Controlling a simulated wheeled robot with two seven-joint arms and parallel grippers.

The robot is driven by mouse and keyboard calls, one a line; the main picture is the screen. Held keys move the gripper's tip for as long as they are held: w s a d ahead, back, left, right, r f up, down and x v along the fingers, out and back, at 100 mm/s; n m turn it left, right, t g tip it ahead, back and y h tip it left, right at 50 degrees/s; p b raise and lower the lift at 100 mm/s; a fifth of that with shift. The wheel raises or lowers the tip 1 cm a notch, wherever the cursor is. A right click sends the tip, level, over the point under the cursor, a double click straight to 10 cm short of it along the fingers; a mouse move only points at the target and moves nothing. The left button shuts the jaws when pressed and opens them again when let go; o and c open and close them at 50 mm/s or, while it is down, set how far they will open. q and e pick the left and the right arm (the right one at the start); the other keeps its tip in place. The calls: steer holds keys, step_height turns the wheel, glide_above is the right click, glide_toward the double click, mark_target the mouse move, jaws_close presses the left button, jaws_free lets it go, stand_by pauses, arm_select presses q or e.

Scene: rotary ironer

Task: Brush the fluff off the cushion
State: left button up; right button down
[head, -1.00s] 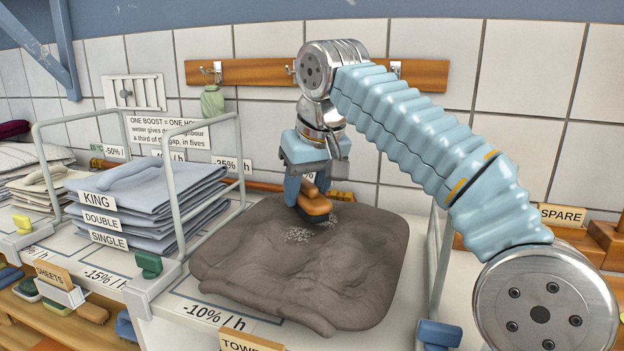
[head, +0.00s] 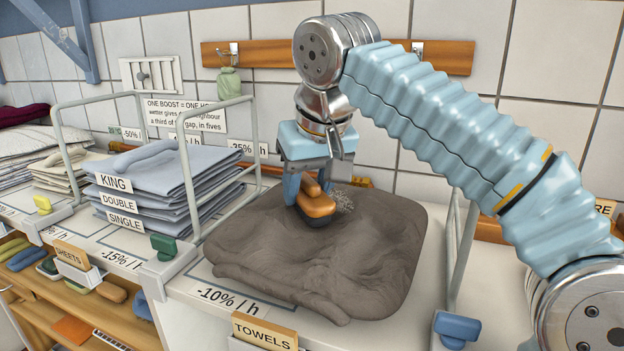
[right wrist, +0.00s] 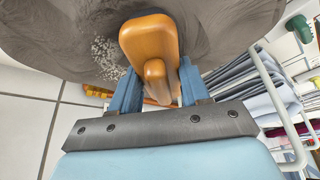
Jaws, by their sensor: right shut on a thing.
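The grey-brown cushion (head: 330,255) lies on the white counter. My right gripper (head: 307,190) is shut on the handle of an orange wooden brush (head: 317,206), its dark underside down at the cushion's back part. Whether the bristles touch the cloth I cannot tell. A patch of pale fluff (head: 343,201) shows on the cushion just right of the brush, partly hidden by it. In the right wrist view the brush (right wrist: 150,42) sits between the blue fingers, and the fluff (right wrist: 106,58) is to its left. My left gripper is not in view.
A wire rack (head: 192,190) with folded blue sheets (head: 160,185) stands left of the cushion. Another metal rail (head: 462,250) stands at its right. The tiled wall with a wooden hook rail (head: 270,62) is close behind. A TOWELS sign (head: 264,330) is at the front edge.

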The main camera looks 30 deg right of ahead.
mark_target(286, 221)
steer(key=shift+s+a+f, duration=0.1)
steer(key=shift+s+a, duration=0.4)
steer(key=shift+a, duration=0.25)
steer(key=shift+s+a+f, duration=0.1)
steer(key=shift+s+a, duration=0.45)
steer(key=shift+a, duration=0.2)
steer(key=shift+s+a+f, duration=0.1)
steer(key=shift+s+a, duration=0.4)
steer(key=shift+a, duration=0.25)
steer(key=shift+r+p, duration=0.15)
steer(key=shift+p, duration=0.15)
step_height(286, 221, up, 6)
steer(key=shift+r, duration=0.15)
